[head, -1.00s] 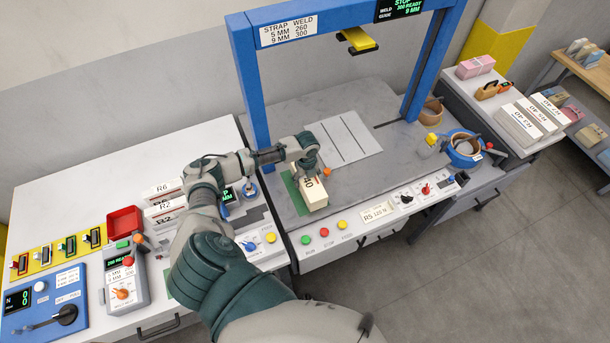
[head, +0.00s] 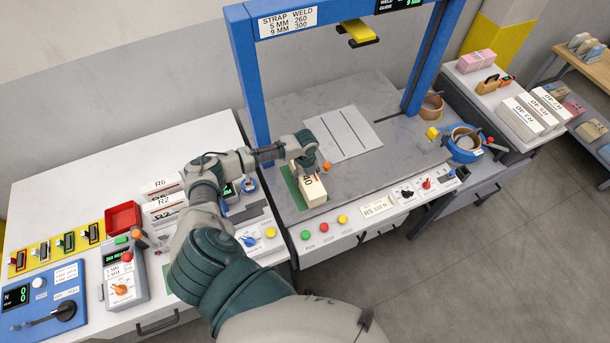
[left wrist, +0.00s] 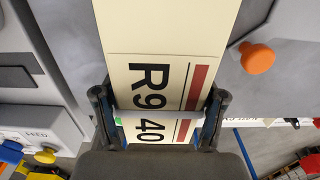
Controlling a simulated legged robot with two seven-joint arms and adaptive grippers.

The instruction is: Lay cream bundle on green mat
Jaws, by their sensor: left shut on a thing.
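The cream bundle (head: 313,190) is at the left end of the grey strapping table, over or on the green mat (head: 291,188). The mat shows as a green strip along the bundle's left side; the rest of it is hidden by the bundle and my arm. My left gripper (head: 308,168) is shut on the bundle from above. In the left wrist view the bundle (left wrist: 165,30) reads R9 and 40 beside a red bar, with a finger on each side of it. I cannot tell whether its underside touches the mat. My right gripper is not in view.
A blue frame (head: 250,90) stands over the table, its left post close behind my arm. A pale slotted plate (head: 345,133) lies right of the bundle. An orange knob (head: 327,166) is close beside the gripper. Buttons line the table's front. The table's right part is mostly clear.

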